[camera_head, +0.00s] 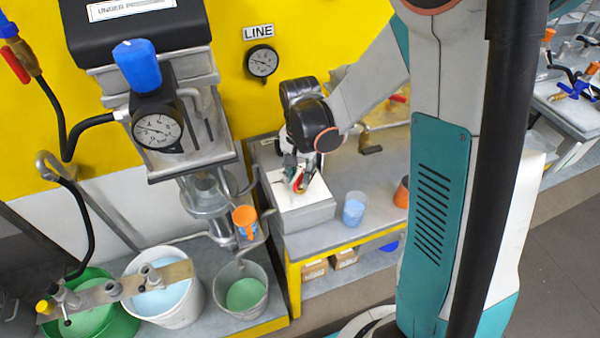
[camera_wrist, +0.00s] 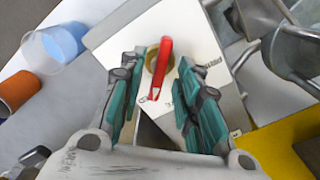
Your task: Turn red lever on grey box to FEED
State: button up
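The grey box (camera_head: 312,217) with a white top plate sits on the bench in the head view; its plate also shows in the wrist view (camera_wrist: 190,30). The red lever (camera_wrist: 161,66) stands on a brass-coloured round hub on this plate. In the head view the lever (camera_head: 298,181) shows only partly, under my gripper (camera_head: 296,172). In the wrist view my gripper (camera_wrist: 157,78) is open, with one teal-padded finger on each side of the lever and a gap visible on both sides. Lettering on the plate is too small or covered to read.
A clear cup with blue contents (camera_head: 353,209) and an orange cup (camera_head: 402,192) stand right of the box.

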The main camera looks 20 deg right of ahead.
aim_at(301, 177)
notch_tip(301, 177, up, 12)
dwell(0.5)
jog(key=shift+d+f, duration=0.1)
